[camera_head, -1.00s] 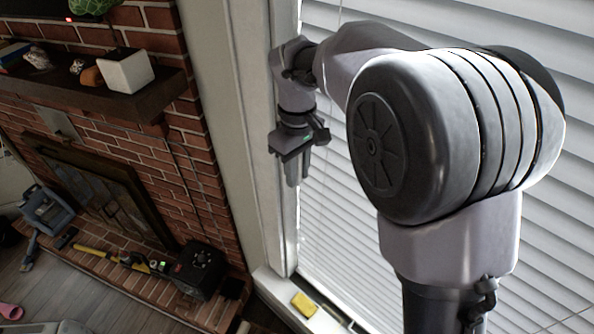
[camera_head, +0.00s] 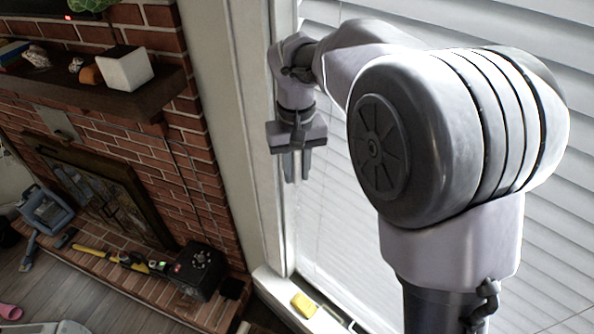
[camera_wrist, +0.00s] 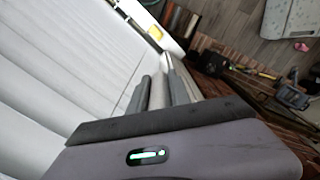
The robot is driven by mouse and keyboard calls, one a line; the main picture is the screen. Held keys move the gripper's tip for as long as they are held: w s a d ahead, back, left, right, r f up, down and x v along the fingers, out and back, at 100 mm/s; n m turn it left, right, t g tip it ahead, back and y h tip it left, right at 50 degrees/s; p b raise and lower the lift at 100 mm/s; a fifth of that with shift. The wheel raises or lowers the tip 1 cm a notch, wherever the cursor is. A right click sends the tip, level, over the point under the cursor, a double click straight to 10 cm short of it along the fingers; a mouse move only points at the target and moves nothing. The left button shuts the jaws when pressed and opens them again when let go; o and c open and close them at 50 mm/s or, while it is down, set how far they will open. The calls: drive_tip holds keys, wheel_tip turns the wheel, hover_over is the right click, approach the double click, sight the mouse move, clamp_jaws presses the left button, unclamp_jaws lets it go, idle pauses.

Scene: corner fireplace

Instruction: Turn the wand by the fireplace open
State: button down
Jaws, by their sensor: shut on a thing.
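The window blind (camera_head: 330,225) has white slats, which look bright with only faint lines between them near my gripper. Its wand (camera_wrist: 157,92) is a thin pale rod, seen between my fingers in the wrist view. My gripper (camera_head: 297,167) points down in front of the blind's left edge, beside the window frame, and its fingers are closed around the wand. It also shows in the wrist view (camera_wrist: 160,90). Most of the wand is hidden by my gripper and arm or is lost against the white slats.
The brick fireplace (camera_head: 170,180) stands left of the window, with a mantel (camera_head: 110,105) holding a white cube (camera_head: 125,70). A black box (camera_head: 200,270) sits on the hearth. A yellow block (camera_head: 303,305) lies on the windowsill. The pale window frame (camera_head: 235,130) is close to my gripper.

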drive_tip(key=m+b, duration=0.1)
drive_tip(key=m, duration=0.4)
drive_tip(key=shift+a+m, duration=0.1)
drive_tip(key=shift+m, duration=0.2)
drive_tip(key=shift+m+b, duration=0.55)
drive_tip(key=shift+m, duration=1.55)
drive_tip(key=c, duration=1.2)
unclamp_jaws()
drive_tip(key=shift+w, duration=0.15)
